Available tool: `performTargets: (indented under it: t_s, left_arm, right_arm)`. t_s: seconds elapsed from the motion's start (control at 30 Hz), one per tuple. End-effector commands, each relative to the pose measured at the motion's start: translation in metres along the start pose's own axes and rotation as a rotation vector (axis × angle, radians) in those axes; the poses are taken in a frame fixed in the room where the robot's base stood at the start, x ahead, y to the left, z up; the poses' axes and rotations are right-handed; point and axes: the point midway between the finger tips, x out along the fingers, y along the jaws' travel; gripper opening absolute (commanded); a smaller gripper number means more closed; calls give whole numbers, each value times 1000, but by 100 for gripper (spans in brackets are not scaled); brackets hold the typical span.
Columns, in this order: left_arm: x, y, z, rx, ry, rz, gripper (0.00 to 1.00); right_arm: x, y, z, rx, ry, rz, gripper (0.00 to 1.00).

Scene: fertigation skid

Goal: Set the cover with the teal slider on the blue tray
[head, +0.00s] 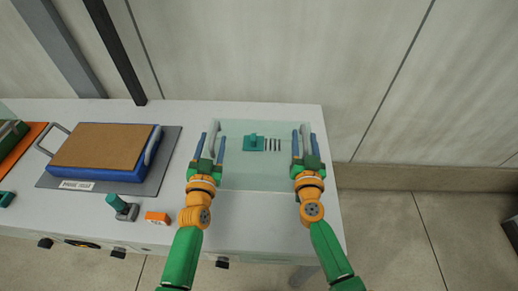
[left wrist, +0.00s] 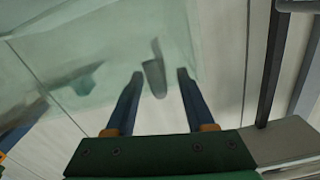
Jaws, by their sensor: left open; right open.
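The cover is a clear, pale green sheet (head: 255,177) with a teal slider (head: 254,143) and dark stripes beside it. It lies on the white worktop, with a grey handle at each side. My left gripper (head: 213,136) is open, its blue fingers on either side of the left handle; in the left wrist view the handle (left wrist: 154,78) shows between the fingertips. My right gripper (head: 304,133) is open around the right handle. Contact cannot be told. The blue tray (head: 100,173) stands at the left, with a brown panel in its top and grey handles at its ends.
The tray stands on a grey mat (head: 167,155) with a white label. A teal and grey fitting (head: 122,207) and an orange block (head: 157,218) lie between tray and left arm. An orange mat (head: 28,148) is at the far left. A dark post (head: 115,50) rises behind the tray.

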Motion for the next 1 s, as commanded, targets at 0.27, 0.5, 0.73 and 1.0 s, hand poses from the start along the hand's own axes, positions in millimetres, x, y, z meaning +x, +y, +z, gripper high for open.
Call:
performTargets:
  t_s: [0.27, 0.5, 0.73, 1.0]
  left_arm:
    - [17, 0, 0, 0, -1, 0, 54]
    - [17, 0, 0, 0, -1, 0, 43]
    - [17, 0, 0, 0, -1, 0, 0]
    - [17, 0, 0, 0, -1, 1, 0]
  right_arm:
    - [17, 0, 0, -1, 0, 1, 52]
    - [17, 0, 0, -1, 0, 1, 41]
    - [17, 0, 0, -1, 0, 0, 0]
    - [17, 0, 0, 0, 0, 0, 0]
